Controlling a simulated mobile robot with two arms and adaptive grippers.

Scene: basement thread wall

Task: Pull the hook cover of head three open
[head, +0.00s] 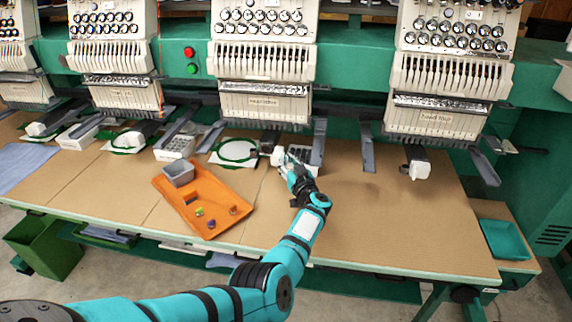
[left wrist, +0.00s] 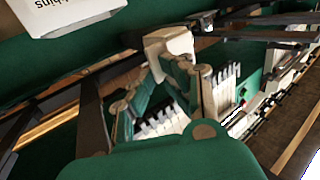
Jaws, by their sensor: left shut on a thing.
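The third embroidery head from the left (head: 264,75) hangs over the table in the head view. Under it the hook arm ends in a small white hook cover (head: 277,156). My left gripper (head: 286,162) is at this cover from the front right, its fingers closed on it. In the left wrist view the white cover (left wrist: 168,42) sits between and just beyond the fingertips (left wrist: 172,66). How far the cover stands open cannot be told. My right gripper is in neither view.
A white tray with dark slots (head: 307,155) stands just right of the gripper. An orange tray (head: 204,200) with a grey bin and small items lies to the left.

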